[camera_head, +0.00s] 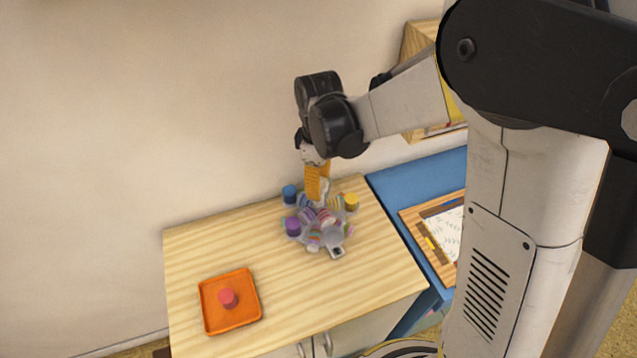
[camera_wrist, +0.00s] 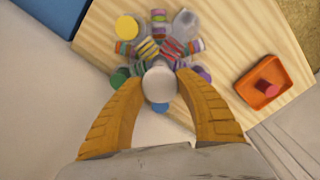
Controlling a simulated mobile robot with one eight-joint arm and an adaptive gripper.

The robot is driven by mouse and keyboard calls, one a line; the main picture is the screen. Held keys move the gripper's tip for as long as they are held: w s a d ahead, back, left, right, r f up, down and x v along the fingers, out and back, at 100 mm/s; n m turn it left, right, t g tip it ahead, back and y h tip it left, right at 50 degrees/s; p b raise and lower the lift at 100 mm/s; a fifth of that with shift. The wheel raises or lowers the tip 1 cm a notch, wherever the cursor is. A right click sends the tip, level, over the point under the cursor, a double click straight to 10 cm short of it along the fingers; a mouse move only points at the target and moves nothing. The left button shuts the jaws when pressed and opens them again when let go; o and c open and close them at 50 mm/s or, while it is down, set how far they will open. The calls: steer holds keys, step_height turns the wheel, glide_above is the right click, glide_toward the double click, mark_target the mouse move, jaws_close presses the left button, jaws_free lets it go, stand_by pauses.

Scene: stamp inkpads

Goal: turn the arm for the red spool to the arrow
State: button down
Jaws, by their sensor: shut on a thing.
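The spool carousel (camera_head: 322,222) stands on the wooden top, with several arms around a centre. My gripper (camera_head: 320,198) points down at it. In the wrist view its two orange fingers (camera_wrist: 162,88) are closed on a pale round knob (camera_wrist: 158,82) at the centre. A blue spool (camera_head: 289,194), a yellow spool (camera_head: 351,201) and a purple spool (camera_head: 292,226) sit on arms; a green one (camera_wrist: 119,77) shows in the wrist view. A pale grey, apparently empty arm end (camera_wrist: 186,23) faces away from the knob. The red spool (camera_head: 228,298) stands in an orange tray. I cannot make out the arrow clearly.
The orange tray (camera_head: 206,319) is at the front left of the wooden top (camera_head: 190,250). Bare wood lies between tray and carousel. A wall (camera_head: 120,120) rises behind. To the right is a blue surface (camera_head: 395,183) with a framed paper (camera_head: 450,230).

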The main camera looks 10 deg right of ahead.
steer(key=c, duration=0.8)
jaws_free()
step_height(320, 180, up, 12)
steer(key=s+d+m+t, duration=0.2)
steer(key=s+d+m, duration=0.1)
steer(key=s+m, duration=0.1)
steer(key=s+d+m+t, duration=0.2)
steer(key=s+d+m, duration=0.2)
steer(key=s, duration=0.2)
steer(key=s+d+m+t+b, duration=0.1)
steer(key=s+d+m+t, duration=0.2)
steer(key=s+m, duration=0.1)
steer(key=shift+s+d+r+m, duration=0.15)
steer(key=shift+s+r+m, duration=0.15)
steer(key=shift+s+r, duration=0.15)
